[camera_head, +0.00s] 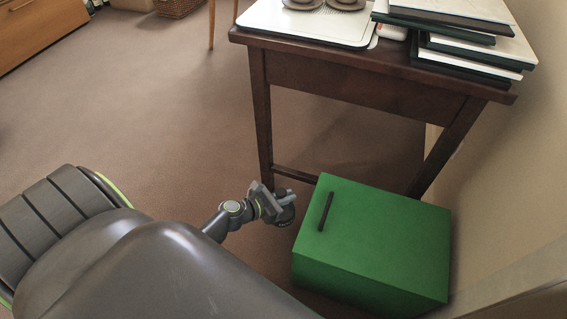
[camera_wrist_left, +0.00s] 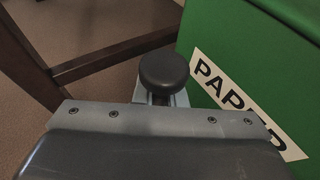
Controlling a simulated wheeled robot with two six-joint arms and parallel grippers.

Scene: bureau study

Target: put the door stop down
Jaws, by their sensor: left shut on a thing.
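The door stop is a dark, round-topped piece. It shows in the left wrist view (camera_wrist_left: 164,70) between the fingers, and in the head view it is a small dark shape (camera_head: 286,215) at the gripper's tip. My left gripper (camera_head: 280,199) is shut on it, low down just left of the green box, near the table's front leg. Whether the door stop touches the floor cannot be told. My right gripper is not in view.
A green box (camera_head: 375,240) with a dark slot on top and a paper label (camera_wrist_left: 240,100) stands close to the right of the gripper. A dark wooden table (camera_head: 350,78) bears a tray (camera_head: 290,28) and books (camera_head: 470,50). Brown carpet (camera_head: 160,110) is clear to the left.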

